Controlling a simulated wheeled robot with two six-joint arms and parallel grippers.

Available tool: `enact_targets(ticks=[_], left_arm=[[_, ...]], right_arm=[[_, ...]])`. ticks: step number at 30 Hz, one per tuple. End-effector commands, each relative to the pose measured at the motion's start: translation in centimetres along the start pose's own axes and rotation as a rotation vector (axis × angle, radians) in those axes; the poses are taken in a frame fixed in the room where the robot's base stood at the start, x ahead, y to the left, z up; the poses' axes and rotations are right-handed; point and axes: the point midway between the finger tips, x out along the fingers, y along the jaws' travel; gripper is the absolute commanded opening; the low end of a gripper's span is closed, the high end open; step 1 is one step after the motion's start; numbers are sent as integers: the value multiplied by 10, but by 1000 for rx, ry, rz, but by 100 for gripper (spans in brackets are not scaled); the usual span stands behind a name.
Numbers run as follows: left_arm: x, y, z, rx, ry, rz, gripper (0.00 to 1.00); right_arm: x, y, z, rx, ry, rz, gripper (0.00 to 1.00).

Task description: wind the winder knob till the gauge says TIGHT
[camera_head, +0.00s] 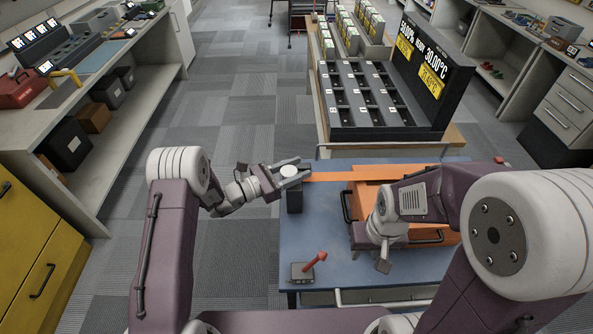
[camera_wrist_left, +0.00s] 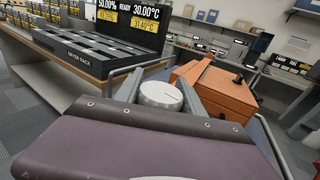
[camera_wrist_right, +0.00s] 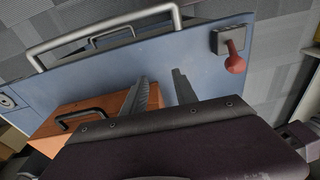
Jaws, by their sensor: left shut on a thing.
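The winder knob (camera_head: 289,171) is a white round cap on a dark post (camera_head: 294,200) at the left edge of the blue cart. In the left wrist view the knob (camera_wrist_left: 161,94) shows a thin dark line on its top. My left gripper (camera_head: 287,175) is shut on it, one finger on each side. An orange strap (camera_head: 328,176) runs right from the post to an orange case (camera_head: 373,187). No gauge reading TIGHT is legible. My right gripper (camera_wrist_right: 160,88) is open and empty above the cart; its arm hides part of the case.
A red-handled lever on a grey base (camera_head: 303,272) stands at the cart's front left. The blue cart top (camera_head: 330,240) is bare between lever and case. A dryer rack (camera_head: 375,125) with a lit display stands behind. Shelving benches line both sides, with open floor left.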

Motion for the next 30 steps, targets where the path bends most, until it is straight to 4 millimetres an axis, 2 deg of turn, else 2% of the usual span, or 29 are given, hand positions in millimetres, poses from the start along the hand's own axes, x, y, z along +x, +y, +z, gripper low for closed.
enact_targets(ticks=[1, 18, 30], left_arm=[[0, 0, -4, 3, -1, -29, 6], [-3, -12, -6, 5, 1, -487, 6], [-5, -16, -2, 1, 1, -655, 6]], right_arm=[[8, 0, 1, 0, 0, 0, 34], [61, 1, 6, 0, 0, 0, 34], [80, 2, 8, 0, 0, 0, 34]])
